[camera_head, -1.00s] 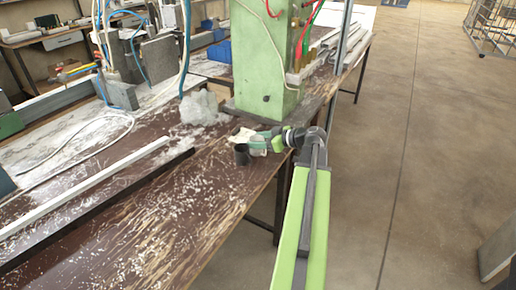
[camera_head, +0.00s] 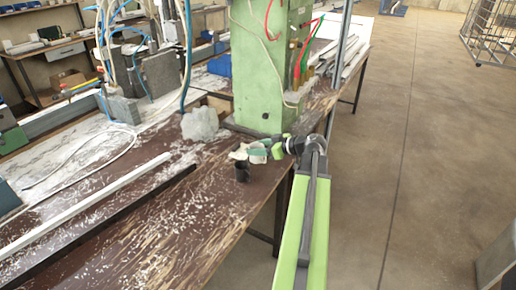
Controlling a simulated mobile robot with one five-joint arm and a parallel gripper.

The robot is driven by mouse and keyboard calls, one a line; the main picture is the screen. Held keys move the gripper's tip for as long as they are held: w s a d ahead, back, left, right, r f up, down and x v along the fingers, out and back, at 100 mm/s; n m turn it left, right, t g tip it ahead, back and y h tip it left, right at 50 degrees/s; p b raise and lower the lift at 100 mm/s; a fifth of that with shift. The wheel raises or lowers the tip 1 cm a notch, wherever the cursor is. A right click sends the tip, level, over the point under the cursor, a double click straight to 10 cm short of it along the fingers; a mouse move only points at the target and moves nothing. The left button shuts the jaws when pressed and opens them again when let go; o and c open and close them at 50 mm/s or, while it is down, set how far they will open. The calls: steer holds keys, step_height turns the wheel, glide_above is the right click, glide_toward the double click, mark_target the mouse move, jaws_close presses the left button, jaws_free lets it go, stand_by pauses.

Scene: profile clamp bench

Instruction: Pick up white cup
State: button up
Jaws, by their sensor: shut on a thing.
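The white cup (camera_head: 257,157) is small in the camera_head view, near the right edge of the brown bench, in front of the green column. My gripper (camera_head: 262,149) reaches it from the right and is shut on it. Its green jaws hide part of the cup. I cannot tell for certain how far the cup is above the bench top.
A black cup (camera_head: 242,172) stands on the bench (camera_head: 190,225) just in front and to the left. A crumpled pale cloth (camera_head: 238,153) lies behind it. The green column (camera_head: 262,85) and a grey lump (camera_head: 200,124) stand close behind. Long profiles (camera_head: 90,200) lie at left.

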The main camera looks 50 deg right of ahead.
steer(key=d+r+p, duration=0.5)
steer(key=d+r, duration=0.1)
steer(key=d, duration=0.5)
steer(key=shift+w+d+r, duration=0.2)
steer(key=shift+w+r, duration=0.05)
steer(key=shift+w, duration=0.1)
